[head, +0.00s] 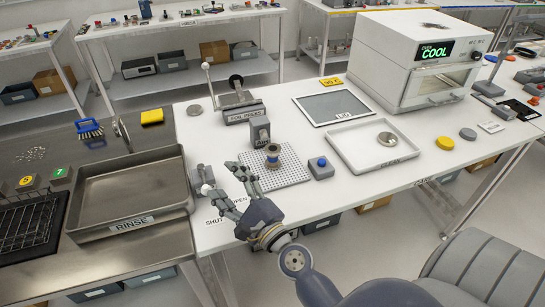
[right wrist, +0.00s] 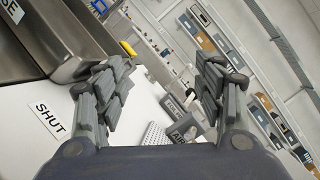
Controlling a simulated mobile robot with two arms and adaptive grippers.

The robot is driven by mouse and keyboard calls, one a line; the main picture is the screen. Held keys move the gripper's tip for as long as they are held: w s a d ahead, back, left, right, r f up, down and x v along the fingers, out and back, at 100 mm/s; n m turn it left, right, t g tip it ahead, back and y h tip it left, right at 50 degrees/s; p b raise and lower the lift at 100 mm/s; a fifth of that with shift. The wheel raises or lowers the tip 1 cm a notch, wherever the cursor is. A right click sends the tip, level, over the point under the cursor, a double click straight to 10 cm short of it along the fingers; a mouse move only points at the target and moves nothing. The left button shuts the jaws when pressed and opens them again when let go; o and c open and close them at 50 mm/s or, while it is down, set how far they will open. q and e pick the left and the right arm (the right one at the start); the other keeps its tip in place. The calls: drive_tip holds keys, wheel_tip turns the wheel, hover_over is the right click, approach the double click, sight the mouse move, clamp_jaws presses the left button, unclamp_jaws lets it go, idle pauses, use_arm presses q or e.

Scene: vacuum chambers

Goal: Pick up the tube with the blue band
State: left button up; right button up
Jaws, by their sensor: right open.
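A short flanged tube (head: 273,155) stands upright on the white perforated plate (head: 295,177) in the head view. It shows brownish and bluish parts, but it is too small to tell whether a blue band runs around it. My right gripper (head: 229,184) is open and empty, left of and nearer than the plate, apart from the tube. Its two spread fingers also show in the right wrist view (right wrist: 162,85), where a corner of the perforated plate shows beyond them and no tube can be made out. My left gripper is not in view.
A grey block (head: 260,130) stands behind the plate, and a blue-button box (head: 320,168) to its right. A small white-knobbed lever (head: 205,185) is close to my right gripper. The rinse basin (head: 133,222) lies left, the white tray (head: 345,155) and oven (head: 400,65) right.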

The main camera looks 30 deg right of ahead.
drive_tip(key=w+d+f+m+h, duration=0.1)
drive_tip(key=d+f+m+h, duration=0.1)
drive_tip(key=d+m+h, duration=0.55)
drive_tip(key=m+g+h, duration=0.3)
drive_tip(key=m, duration=0.7)
approach(273, 153)
drive_tip(key=shift+w+r, duration=0.25)
drive_tip(key=shift+w, duration=0.55)
drive_tip(key=shift+w+d+f, duration=0.15)
drive_tip(key=shift+d, duration=0.1)
drive_tip(key=x, duration=0.3)
drive_tip(key=p+x, duration=0.1)
drive_tip(key=x, duration=0.3)
drive_tip(key=p+x, duration=0.1)
drive_tip(key=x, duration=0.2)
drive_tip(key=shift+d+f, duration=0.2)
drive_tip(key=shift+d, duration=0.15)
drive_tip(key=shift+c, duration=0.4)
drive_tip(key=shift+r, duration=0.1)
drive_tip(key=c, duration=1.3)
